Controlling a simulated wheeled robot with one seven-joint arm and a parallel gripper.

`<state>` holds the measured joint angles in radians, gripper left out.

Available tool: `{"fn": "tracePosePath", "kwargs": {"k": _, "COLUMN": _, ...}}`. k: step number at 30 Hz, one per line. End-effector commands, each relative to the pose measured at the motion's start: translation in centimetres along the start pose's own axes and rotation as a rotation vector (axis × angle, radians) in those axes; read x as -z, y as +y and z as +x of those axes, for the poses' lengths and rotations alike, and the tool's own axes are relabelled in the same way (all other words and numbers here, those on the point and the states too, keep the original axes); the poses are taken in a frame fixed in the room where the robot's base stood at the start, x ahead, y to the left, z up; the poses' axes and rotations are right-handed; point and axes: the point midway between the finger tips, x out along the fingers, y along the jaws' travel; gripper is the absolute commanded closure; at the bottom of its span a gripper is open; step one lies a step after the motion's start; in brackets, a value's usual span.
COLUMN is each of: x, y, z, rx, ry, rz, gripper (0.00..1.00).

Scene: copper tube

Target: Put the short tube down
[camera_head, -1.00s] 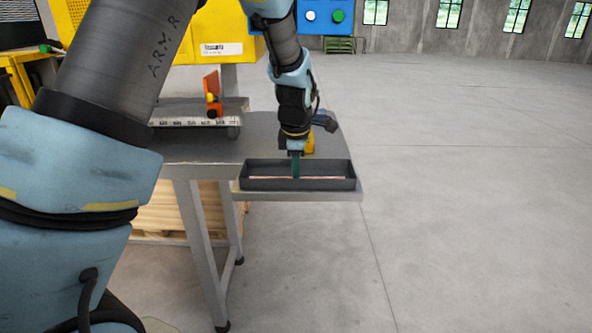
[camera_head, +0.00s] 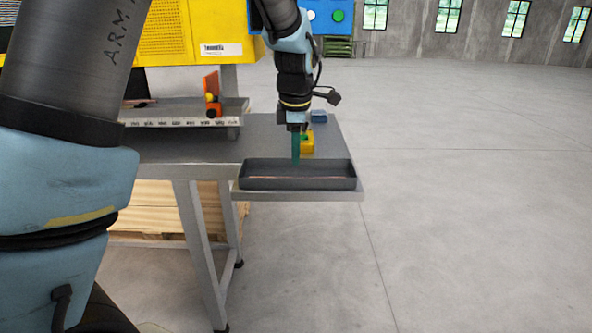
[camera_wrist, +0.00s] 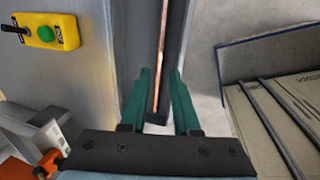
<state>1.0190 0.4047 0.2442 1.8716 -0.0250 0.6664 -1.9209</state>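The copper tube (camera_wrist: 161,45) lies lengthwise in the dark, narrow tray (camera_head: 300,185) at the table's right front end. It shows only as a faint pinkish line in the head view. My gripper (camera_wrist: 160,73) has green fingers that stand apart with nothing held between them. In the wrist view, the tube runs below and between the fingertips. In the head view, my gripper (camera_head: 296,162) points down over the middle of the tray, its tips near the height of the rim.
A yellow box with a green button (camera_wrist: 45,33) stands on the table just behind the tray. A small blue object (camera_head: 319,117) lies farther back. A raised grey shelf (camera_head: 180,115) with an orange fixture (camera_head: 213,95) is at left. Open floor lies to the right.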

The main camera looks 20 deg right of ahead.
Motion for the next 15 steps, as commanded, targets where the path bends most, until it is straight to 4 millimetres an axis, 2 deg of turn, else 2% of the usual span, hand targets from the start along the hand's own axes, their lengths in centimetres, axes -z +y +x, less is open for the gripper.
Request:
{"fn": "tracePosePath", "kwargs": {"k": 3, "x": -0.1, "y": 0.1, "z": -2.3, "rx": -0.005, "ry": -0.003, "rz": 0.001, "gripper": 0.70}}
{"fn": "tracePosePath", "kwargs": {"k": 6, "x": -0.1, "y": 0.0, "z": -3.8, "rx": -0.002, "ry": -0.002, "rz": 0.001, "gripper": 0.70}}
{"fn": "tracePosePath", "kwargs": {"k": 10, "x": 0.0, "y": 0.1, "z": -5.0, "rx": -0.001, "ry": -0.001, "rz": 0.000, "gripper": 0.70}}
{"fn": "tracePosePath", "kwargs": {"k": 15, "x": 0.0, "y": 0.0, "z": -5.6, "rx": 0.000, "ry": 0.000, "rz": 0.000, "gripper": 0.70}}
